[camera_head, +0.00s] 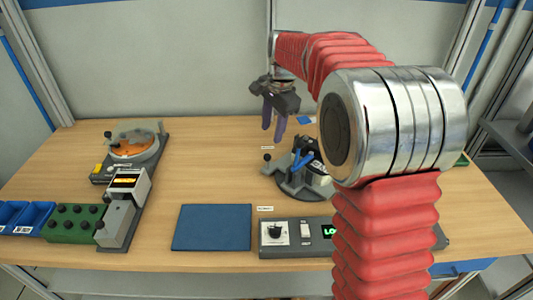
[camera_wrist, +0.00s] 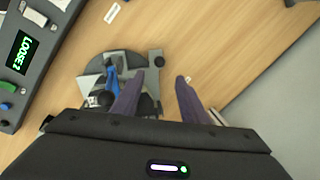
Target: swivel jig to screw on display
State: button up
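The jig (camera_head: 292,184) stands on the table right of centre, with a round dark grey base, a blue part on top and a black knob at its left. My arm hides part of its right side. In the wrist view the jig (camera_wrist: 88,66) lies under and left of the fingers, its black knob (camera_wrist: 157,62) near the left fingertip. My gripper (camera_head: 273,132) is open and empty, above and behind the jig; its purple fingers (camera_wrist: 160,77) are apart. The control box display (camera_wrist: 22,52) reads "LOOSE 2" in green.
The control box (camera_head: 288,246) with a dial and switch stands at the front edge. A blue mat (camera_head: 212,228) lies left of it. At the left are a round orange feeder (camera_head: 134,147), a grey device (camera_head: 118,213), a green knobbed block (camera_head: 72,224) and blue bins (camera_head: 30,217). The table between is clear.

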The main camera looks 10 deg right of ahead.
aim_at(268, 155)
jog(key=f, duration=0.3)
jog(key=w+f, duration=0.1)
jog(key=f, duration=0.3)
jog(key=w+f, duration=0.1)
jog(key=f, duration=0.3)
jog(key=shift+a+f, duration=0.15)
jog(key=shift+a, duration=0.25)
jog(key=shift+c, duration=0.2)
grip_shut()
